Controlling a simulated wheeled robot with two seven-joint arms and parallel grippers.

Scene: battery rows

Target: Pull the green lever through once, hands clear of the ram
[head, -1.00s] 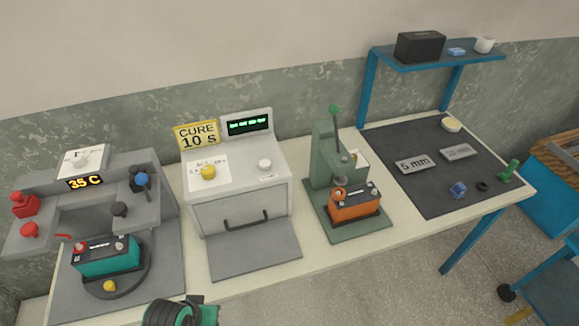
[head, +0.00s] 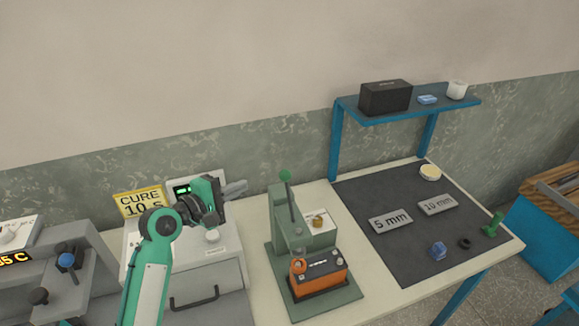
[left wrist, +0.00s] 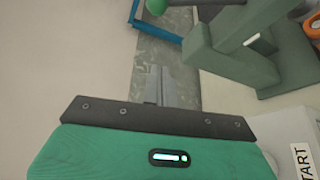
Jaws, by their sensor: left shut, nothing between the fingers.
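The green press (head: 290,225) stands on the bench in the middle of the head view. Its lever, with a green ball knob (head: 285,175), stands upright, tilted slightly. An orange battery (head: 320,279) sits on the press base below the ram, which I cannot make out clearly. My left gripper (head: 236,188) is shut and empty, in the air left of the lever and apart from it. In the left wrist view the fingers (left wrist: 158,85) are together, with the green knob (left wrist: 156,6) beyond them at the top and the press (left wrist: 240,45) at right. My right gripper is not in view.
The grey curing oven (head: 215,262) with its yellow sign (head: 139,203) stands left of the press, under my left arm. A dark mat (head: 400,258) at right holds two labelled plates (head: 391,221) and small parts. A blue shelf (head: 400,104) stands behind the mat.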

